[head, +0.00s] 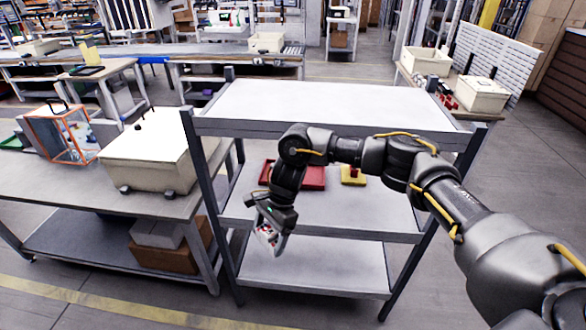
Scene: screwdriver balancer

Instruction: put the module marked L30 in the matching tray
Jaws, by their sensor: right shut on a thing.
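My right gripper (268,238) hangs in front of the shelf rack, pointing down, at about the height between the middle and bottom shelves. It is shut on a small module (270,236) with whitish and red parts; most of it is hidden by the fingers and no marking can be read. A red tray (313,178) lies on the middle shelf, partly hidden behind my right forearm. A smaller yellow tray (352,176) lies to its right on the same shelf. No tray label is legible. My left gripper is not in view.
The grey rack (300,103) has an empty top shelf, and its bottom shelf (312,270) is bare. A workbench (60,187) at left carries a large beige box (150,170) and an orange-framed case (62,135). The middle shelf's front right is clear.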

